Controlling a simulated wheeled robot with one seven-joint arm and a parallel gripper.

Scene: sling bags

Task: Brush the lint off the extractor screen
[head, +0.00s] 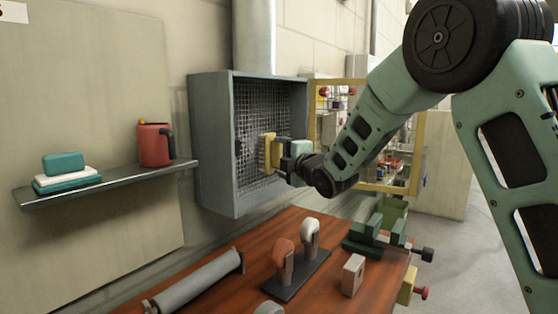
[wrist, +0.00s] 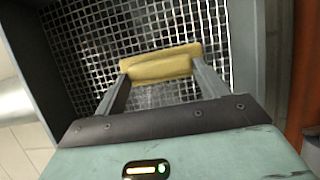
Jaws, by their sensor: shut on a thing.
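The extractor screen (head: 252,122) is a dark wire mesh set inside a grey metal box on the wall. It fills much of the wrist view (wrist: 95,50), where dark grey patches show behind the mesh; I cannot tell for sure whether they are lint. My gripper (head: 279,151) is shut on a yellow brush (head: 267,150) and holds it at the front of the mesh. In the wrist view the brush's yellow back (wrist: 160,66) spans between the two fingers. Its bristle side faces the screen and is mostly hidden, so contact is unclear.
The box's side walls (head: 216,150) frame the screen closely. A wooden bench (head: 230,285) below carries a roller (head: 200,283), a tool stand (head: 297,272) and a green vise (head: 375,235).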

